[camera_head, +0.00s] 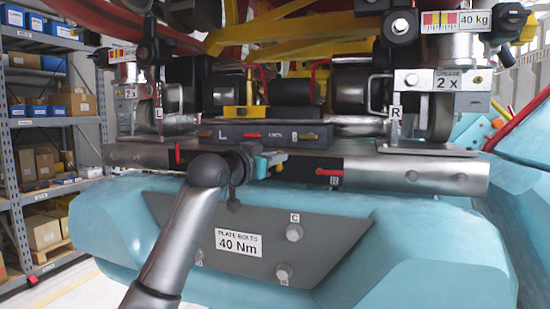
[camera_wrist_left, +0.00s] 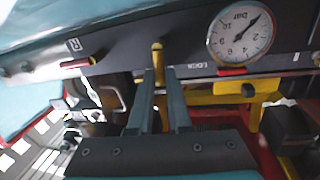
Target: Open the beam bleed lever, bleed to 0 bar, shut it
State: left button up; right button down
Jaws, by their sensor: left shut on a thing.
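My left gripper (camera_head: 279,161) reaches the front of the beam (camera_head: 420,172) in the head view. A round white bar gauge (camera_wrist_left: 240,36) sits to the right of the lever in that view. Its dark needle points to the upper right; I cannot read an exact value. The gauge cannot be made out in the head view, where my wrist covers part of the panel. My right gripper is not in view.
Other small handles sit close by: a red one (camera_head: 330,172) right of my gripper, another red one (camera_head: 177,155) to its left, and the grey LOCK box (camera_head: 275,127) just above. A bolted plate (camera_head: 340,240) is below. Shelves (camera_head: 45,130) stand at left.

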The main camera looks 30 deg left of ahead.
pick_arm(q)
grip_shut()
jog(key=shift+a+n, duration=0.25)
jog(key=shift+n, duration=0.55)
jog(key=o, duration=0.7)
grip_release()
jog(key=shift+s, duration=0.15)
jog(key=s+b, duration=0.1)
jog(key=s, duration=0.4)
jog(key=s+b, duration=0.1)
jog(key=s, duration=0.4)
jog(key=s+b, duration=0.1)
jog(key=s, duration=0.4)
jog(key=shift+d+f, duration=0.2)
jog(key=shift+d, duration=0.15)
